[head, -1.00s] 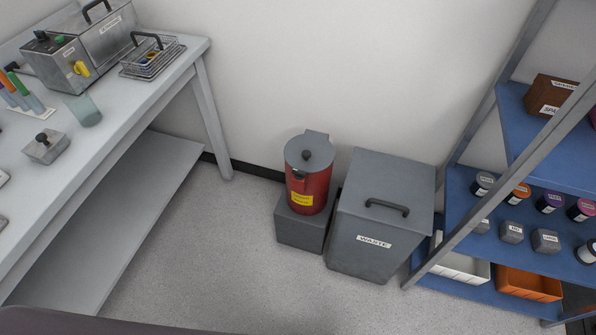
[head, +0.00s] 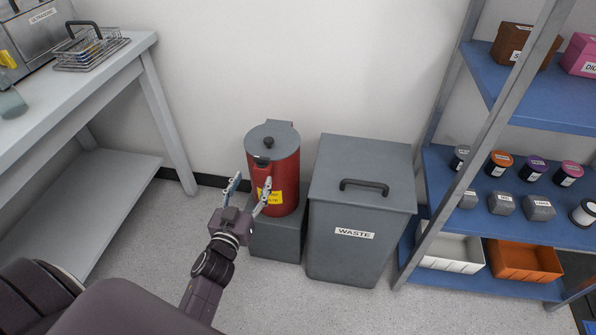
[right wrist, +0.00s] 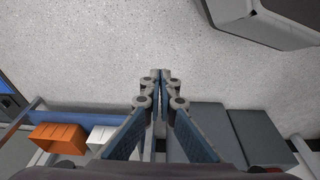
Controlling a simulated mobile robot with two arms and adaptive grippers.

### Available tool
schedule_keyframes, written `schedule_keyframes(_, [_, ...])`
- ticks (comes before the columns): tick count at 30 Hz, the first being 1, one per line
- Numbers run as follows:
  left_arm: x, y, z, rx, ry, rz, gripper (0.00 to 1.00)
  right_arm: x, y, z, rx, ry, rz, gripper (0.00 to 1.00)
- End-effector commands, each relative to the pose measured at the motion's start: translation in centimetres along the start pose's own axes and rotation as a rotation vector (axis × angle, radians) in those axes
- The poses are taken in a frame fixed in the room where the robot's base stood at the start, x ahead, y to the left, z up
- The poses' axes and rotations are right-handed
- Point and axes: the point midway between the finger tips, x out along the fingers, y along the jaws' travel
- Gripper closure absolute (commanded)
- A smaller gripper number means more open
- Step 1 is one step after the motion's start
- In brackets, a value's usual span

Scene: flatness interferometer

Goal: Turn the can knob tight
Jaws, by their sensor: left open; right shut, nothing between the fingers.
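The red can (head: 287,187) with a grey lid (head: 272,140) stands upright on a grey block (head: 278,236) against the wall. A yellow label (head: 276,197) is on the can's front, partly behind a finger of my left gripper. My left gripper (head: 251,189) is open and empty, in front of the can and below the knob in the picture. I cannot tell whether it touches the can. My right gripper (right wrist: 159,75) is shut and empty over the floor in the right wrist view.
A grey waste bin (head: 357,220) with a handle stands just right of the can. A blue shelf rack (head: 515,218) with jars and trays is farther right. A white bench (head: 130,60) is on the left. The floor in front is open.

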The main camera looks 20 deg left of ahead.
Motion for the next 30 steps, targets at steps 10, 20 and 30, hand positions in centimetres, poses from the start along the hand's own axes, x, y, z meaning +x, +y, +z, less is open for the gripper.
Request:
schedule_keyframes(10, [3.2, -0.6, -2.3, 0.002, 0.053, -0.006, 0.46, -1.5, 0.1, -0.9, 0.002, 0.012, 0.002, 1.00])
schedule_keyframes(20, [7.5, -0.6, -2.4, 0.002, 0.050, -0.005, 0.46, -3.1, 0.2, -1.5, 0.004, 0.021, 0.003, 1.00])
schedule_keyframes(30, [7.9, -0.6, -2.4, 0.002, 0.048, -0.006, 0.46, -3.4, 0.2, -1.6, 0.004, 0.021, 0.003, 1.00])
